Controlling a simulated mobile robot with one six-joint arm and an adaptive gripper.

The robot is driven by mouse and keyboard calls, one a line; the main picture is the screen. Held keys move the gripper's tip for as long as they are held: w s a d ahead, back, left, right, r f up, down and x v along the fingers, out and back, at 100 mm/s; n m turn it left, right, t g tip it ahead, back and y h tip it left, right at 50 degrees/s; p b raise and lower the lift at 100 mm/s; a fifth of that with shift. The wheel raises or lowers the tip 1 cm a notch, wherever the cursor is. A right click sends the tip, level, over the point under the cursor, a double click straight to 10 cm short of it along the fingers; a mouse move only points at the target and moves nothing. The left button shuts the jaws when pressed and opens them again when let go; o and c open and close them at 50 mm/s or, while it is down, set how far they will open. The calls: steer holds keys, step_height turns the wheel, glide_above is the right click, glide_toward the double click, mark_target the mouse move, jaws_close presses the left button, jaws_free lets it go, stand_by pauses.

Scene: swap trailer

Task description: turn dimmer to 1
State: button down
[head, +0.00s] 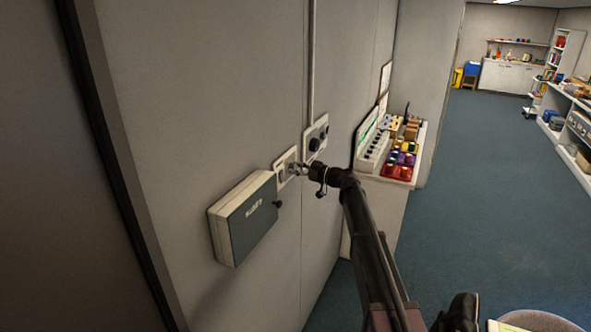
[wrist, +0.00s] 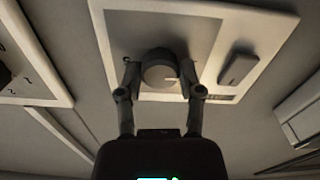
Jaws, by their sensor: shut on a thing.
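The dimmer is a round grey knob (wrist: 160,70) on a pale wall plate (wrist: 262,30), with a light mark on its face pointing right in the wrist view. My gripper (wrist: 159,82) has its two fingers on either side of the knob and is shut on it. In the head view my gripper (head: 297,170) reaches the wall plate (head: 284,160), and the knob is hidden behind the fingers. No readable number shows by the knob.
A grey box (head: 245,217) with a dark front is on the wall just left of the plate. A shelf with coloured items (head: 402,165) stands farther right. The blue floor (head: 480,190) is open.

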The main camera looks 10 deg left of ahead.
steer(key=shift+w+n, duration=0.15)
steer(key=shift+n, duration=0.15)
steer(key=shift+c, duration=1.3)
jaws_free()
steer(key=shift+s+d, duration=0.3)
steer(key=shift+d, duration=0.2)
steer(key=v, duration=1.1)
